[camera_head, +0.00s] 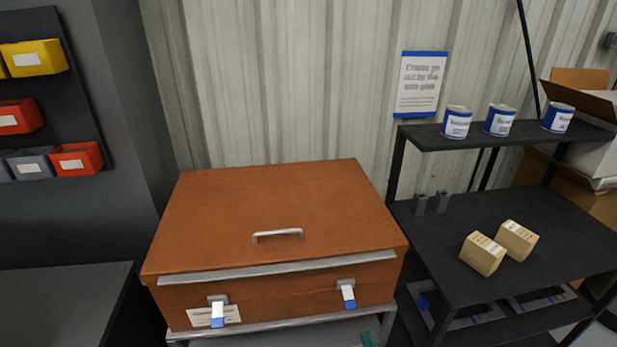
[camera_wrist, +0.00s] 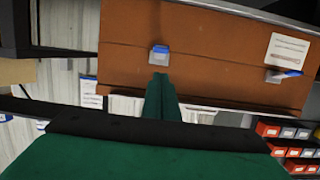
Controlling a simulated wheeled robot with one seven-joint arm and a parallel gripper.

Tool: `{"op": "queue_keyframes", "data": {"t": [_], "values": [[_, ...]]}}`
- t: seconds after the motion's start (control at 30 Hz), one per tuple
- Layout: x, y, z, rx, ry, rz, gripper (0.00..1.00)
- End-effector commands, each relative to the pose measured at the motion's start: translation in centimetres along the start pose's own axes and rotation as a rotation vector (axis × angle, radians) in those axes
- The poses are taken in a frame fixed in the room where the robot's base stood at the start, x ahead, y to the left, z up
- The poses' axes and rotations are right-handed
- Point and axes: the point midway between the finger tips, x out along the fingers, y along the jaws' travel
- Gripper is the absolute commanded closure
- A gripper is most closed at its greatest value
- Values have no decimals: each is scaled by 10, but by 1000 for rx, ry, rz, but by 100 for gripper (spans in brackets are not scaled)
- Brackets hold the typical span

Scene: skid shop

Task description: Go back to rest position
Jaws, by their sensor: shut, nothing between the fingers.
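My gripper has green fingers that lie together, empty, in the wrist view (camera_wrist: 161,85). In the head view only a small green part of it (camera_head: 369,340) shows at the bottom edge, below the right latch. An orange-brown case (camera_head: 280,215) with its lid down stands on a grey stand; the wrist view shows it upside down (camera_wrist: 200,60). Its right latch (camera_head: 347,294) has a white and blue tab hanging down; in the wrist view this latch (camera_wrist: 159,54) appears just beyond my fingertips. Whether they touch is unclear. The left latch (camera_head: 217,311) also hangs down.
A dark shelf rack (camera_head: 450,255) at right holds two tan boxes (camera_head: 483,254) and several blue-white cans (camera_head: 457,122). A cardboard box (camera_head: 590,110) stands behind it. Colored bins (camera_head: 78,160) hang at left above a dark bench (camera_head: 60,305). A sign (camera_head: 421,84) hangs on the wall.

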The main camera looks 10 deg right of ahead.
Motion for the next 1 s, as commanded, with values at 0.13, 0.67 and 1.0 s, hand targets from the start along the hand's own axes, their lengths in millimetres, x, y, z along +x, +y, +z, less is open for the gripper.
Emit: {"op": "queue_keyframes", "data": {"t": [0.13, 0.67, 1.0], "values": [[-10, -13, 21, 15, -34, 23, 100], [-128, -108, 108, 36, -140, 168, 100], [-222, -168, 94, 7, -92, 138, 100]]}}
